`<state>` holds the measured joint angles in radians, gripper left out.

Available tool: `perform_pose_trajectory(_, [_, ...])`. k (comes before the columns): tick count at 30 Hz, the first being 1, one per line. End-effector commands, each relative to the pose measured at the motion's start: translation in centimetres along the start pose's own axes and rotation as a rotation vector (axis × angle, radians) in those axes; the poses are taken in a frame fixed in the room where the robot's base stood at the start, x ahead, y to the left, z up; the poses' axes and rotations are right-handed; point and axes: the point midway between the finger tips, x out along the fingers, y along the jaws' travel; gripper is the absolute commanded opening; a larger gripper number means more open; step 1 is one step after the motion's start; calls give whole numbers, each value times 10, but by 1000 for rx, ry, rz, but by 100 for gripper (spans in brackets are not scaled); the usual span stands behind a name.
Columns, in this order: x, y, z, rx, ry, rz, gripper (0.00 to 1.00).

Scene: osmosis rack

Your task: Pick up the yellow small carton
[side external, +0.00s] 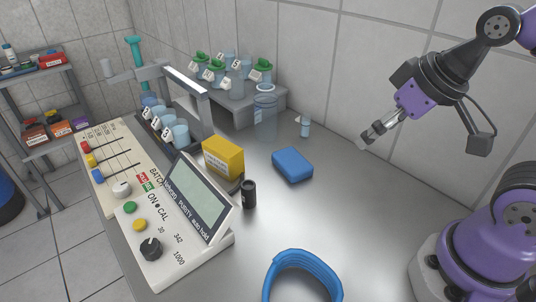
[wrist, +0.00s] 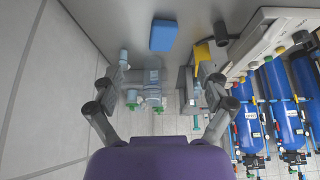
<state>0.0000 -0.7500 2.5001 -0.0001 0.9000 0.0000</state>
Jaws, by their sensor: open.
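The yellow small carton (side external: 223,158) stands on the bench behind the grey display of the control panel, at the middle of the side view. In the wrist view the yellow carton (wrist: 203,54) shows in part, right of centre, partly hidden behind other equipment. My gripper (side external: 372,136) is raised at the right of the side view, well apart from the carton. In the wrist view my gripper (wrist: 158,78) has its fingers spread wide with nothing held between them.
A blue box (side external: 292,164) lies right of the carton, and a black cylinder (side external: 249,194) stands in front of it. The control panel (side external: 160,215) lies to the left. A glass beaker (side external: 265,118) and a small vial (side external: 305,126) stand behind. A blue coiled hose (side external: 300,262) lies in front. The right bench surface is clear.

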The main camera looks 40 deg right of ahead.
Motion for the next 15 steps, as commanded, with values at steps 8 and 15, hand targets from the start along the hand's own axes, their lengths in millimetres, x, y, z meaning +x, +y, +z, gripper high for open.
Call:
perform_pose_trajectory(8, [1,-2,-9,-6,-6,-4,89])
perform_pose_trajectory(15, [26,-26,-82,-54,-43,-31,89])
